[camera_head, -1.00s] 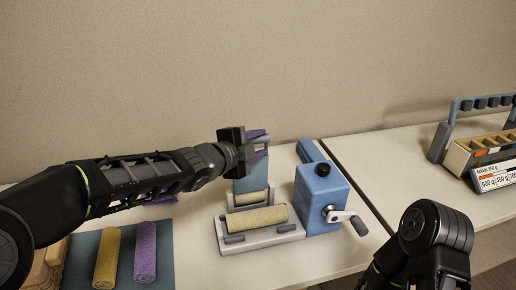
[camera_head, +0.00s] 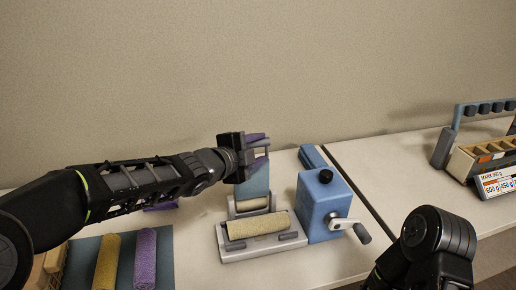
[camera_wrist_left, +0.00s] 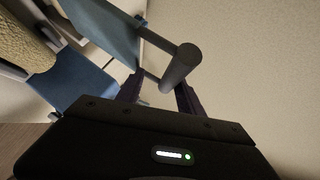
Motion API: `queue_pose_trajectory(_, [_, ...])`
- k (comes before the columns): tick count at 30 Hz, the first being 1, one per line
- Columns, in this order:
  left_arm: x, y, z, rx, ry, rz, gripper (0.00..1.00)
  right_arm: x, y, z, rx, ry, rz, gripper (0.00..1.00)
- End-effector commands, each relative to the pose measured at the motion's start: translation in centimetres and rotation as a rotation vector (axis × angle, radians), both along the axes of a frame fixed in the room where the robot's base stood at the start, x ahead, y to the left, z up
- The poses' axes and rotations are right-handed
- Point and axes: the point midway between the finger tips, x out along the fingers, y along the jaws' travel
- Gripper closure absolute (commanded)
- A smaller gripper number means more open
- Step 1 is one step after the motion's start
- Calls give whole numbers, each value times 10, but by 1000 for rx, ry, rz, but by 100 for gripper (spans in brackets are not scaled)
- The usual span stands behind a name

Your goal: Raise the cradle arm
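The cradle arm is a blue upright panel (camera_head: 254,182) behind the pale roller (camera_head: 257,224) on the grey base (camera_head: 262,250). In the left wrist view, a blue panel (camera_wrist_left: 105,30) carries a grey crossbar (camera_wrist_left: 181,67) at its end. My left gripper (camera_head: 262,149) is at the top of the panel, its purple fingers apart. In the wrist view, the open fingers (camera_wrist_left: 158,92) straddle the region of the bar; I cannot tell whether they touch it. The gripper hides the panel's top in the head view. My right gripper is out of view; only my right arm shows at lower right.
A blue box (camera_head: 322,205) with a hand crank (camera_head: 350,227) stands right of the roller. Yellow (camera_head: 106,262) and purple (camera_head: 145,258) rolls lie on a dark mat at lower left. A wooden tray (camera_head: 475,158) with a blue rack stands far right.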

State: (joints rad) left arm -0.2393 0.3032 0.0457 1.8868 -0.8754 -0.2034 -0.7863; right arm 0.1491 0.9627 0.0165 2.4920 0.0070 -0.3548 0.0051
Motion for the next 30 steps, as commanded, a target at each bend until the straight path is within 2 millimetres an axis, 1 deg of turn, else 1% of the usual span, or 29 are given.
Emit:
queue_pose_trajectory(1, [-6,6,-22,19,42,8,57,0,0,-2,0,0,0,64])
queue_pose_trajectory(5, [-17,15,-14,16,36,10,57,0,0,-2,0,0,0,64])
queue_pose_trajectory(9, [-35,29,0,10,25,14,57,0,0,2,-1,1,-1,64])
queue_pose_trajectory(15, [-58,41,18,2,7,8,57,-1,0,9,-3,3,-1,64])
queue_pose_trajectory(19, [-64,43,22,0,2,5,57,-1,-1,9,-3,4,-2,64])
queue_pose_trajectory(26, [-65,43,23,-1,-2,3,57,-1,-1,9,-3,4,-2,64])
queue_pose_trajectory(30, [-64,46,22,1,-11,2,67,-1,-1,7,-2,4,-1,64])
